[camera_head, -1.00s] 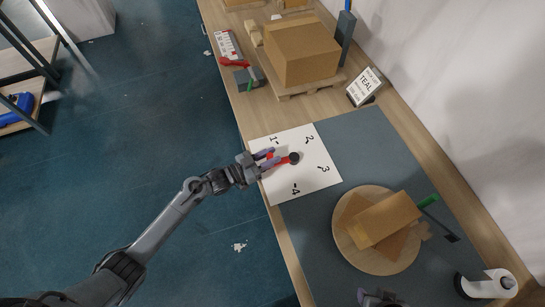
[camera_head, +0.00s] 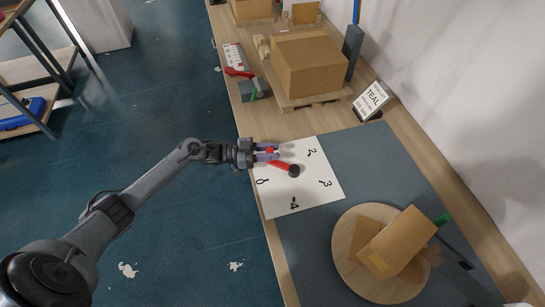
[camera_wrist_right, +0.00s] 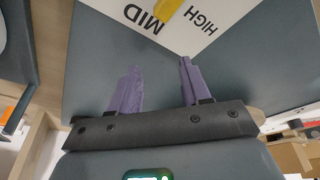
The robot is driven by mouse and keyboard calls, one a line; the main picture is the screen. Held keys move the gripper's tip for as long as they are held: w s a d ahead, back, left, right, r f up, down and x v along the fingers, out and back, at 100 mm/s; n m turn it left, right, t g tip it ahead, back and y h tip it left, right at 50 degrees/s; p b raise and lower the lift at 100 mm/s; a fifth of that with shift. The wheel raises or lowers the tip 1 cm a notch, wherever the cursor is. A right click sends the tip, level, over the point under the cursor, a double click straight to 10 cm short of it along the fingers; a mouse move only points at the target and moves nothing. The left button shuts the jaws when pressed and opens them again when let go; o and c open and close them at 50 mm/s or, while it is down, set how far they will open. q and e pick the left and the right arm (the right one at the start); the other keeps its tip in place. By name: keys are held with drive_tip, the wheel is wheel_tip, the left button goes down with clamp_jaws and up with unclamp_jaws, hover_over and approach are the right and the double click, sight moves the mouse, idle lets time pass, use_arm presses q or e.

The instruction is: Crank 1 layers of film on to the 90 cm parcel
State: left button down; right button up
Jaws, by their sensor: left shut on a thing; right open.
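The crank (camera_head: 280,166) is a red arm on a black hub, set on a white dial sheet (camera_head: 310,198) with dark numerals; 0, 2, 3 and 4 show. My left gripper (camera_head: 268,153) is shut on the crank's outer end, up-left of the hub, and covers that edge of the sheet. A brown box (camera_head: 397,243) sits tilted in the picture on a round wooden turntable (camera_head: 345,262), with flat cardboard beside it. My right gripper (camera_wrist_right: 153,70) is open and empty in the right wrist view, near a white sheet marked MID and HIGH (camera_wrist_right: 160,18) with a yellow pointer (camera_wrist_right: 172,8).
A large carton (camera_head: 308,65) on a pallet stands at the back of the bench. A card reading TEAL (camera_head: 371,98) stands by the wall. A red-handled tool (camera_head: 240,72) and a grey block (camera_head: 255,87) lie near the left edge. A green-topped part (camera_head: 443,218) stands beside the turntable.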

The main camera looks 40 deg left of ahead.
use_arm(q)
drive_tip(key=shift+w+a, duration=0.15)
drive_tip(key=shift+w, duration=0.45)
drive_tip(key=c, duration=1)
unclamp_jaws()
drive_tip(key=v, duration=1)
drive_tip(key=shift+s+a, duration=0.25)
drive_tip(key=shift+s, duration=0.05)
